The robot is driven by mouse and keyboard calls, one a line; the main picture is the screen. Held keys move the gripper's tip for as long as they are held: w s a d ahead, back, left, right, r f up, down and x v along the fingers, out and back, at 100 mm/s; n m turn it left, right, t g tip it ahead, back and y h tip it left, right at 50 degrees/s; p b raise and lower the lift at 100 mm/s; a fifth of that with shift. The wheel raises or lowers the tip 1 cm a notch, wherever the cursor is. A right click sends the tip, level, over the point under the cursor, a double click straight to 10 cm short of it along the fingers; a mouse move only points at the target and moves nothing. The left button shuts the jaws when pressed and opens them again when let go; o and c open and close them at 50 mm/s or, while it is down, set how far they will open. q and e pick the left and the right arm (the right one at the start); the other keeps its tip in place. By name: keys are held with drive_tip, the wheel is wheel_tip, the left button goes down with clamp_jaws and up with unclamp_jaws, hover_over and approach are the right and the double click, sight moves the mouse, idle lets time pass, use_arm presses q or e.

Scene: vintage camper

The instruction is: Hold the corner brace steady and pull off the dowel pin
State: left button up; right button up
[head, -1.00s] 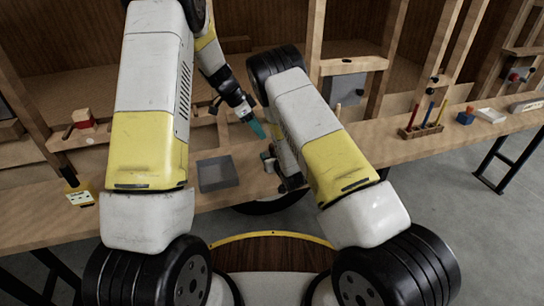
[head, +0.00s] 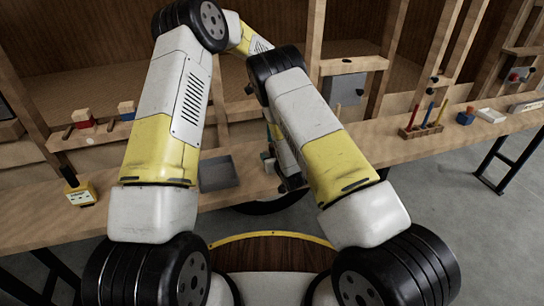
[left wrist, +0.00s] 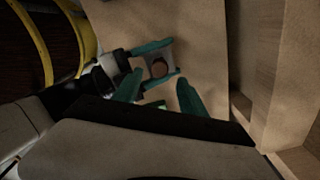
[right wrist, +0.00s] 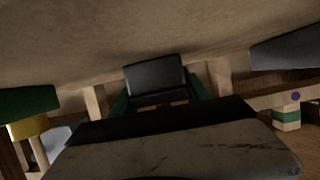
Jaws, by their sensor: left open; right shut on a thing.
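My right gripper (left wrist: 172,57) is shut on the corner brace (left wrist: 168,50), a small grey block, with one teal finger on each side. In the right wrist view the brace (right wrist: 154,76) looks dark and sits between the fingers. The dowel pin (left wrist: 160,69) shows end-on as a round brown peg in the brace. My left gripper (left wrist: 160,82) is open, its two teal fingers pointing at the brace and pin. They look close to the pin; whether they touch it I cannot tell. In the head view my right arm hides most of both grippers and the brace.
A grey tray (head: 218,173) lies on the wooden bench left of the work. A yellow box (head: 80,194), a red-topped item (head: 84,120) and a blue one (head: 126,110) stand further left. A rack of tools (head: 422,130) stands right. Upright posts rise behind.

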use_arm(q)
drive_tip(key=shift+f, duration=3.8)
clamp_jaws()
drive_tip(key=shift+r, duration=0.15)
drive_tip(key=shift+r, duration=1.4)
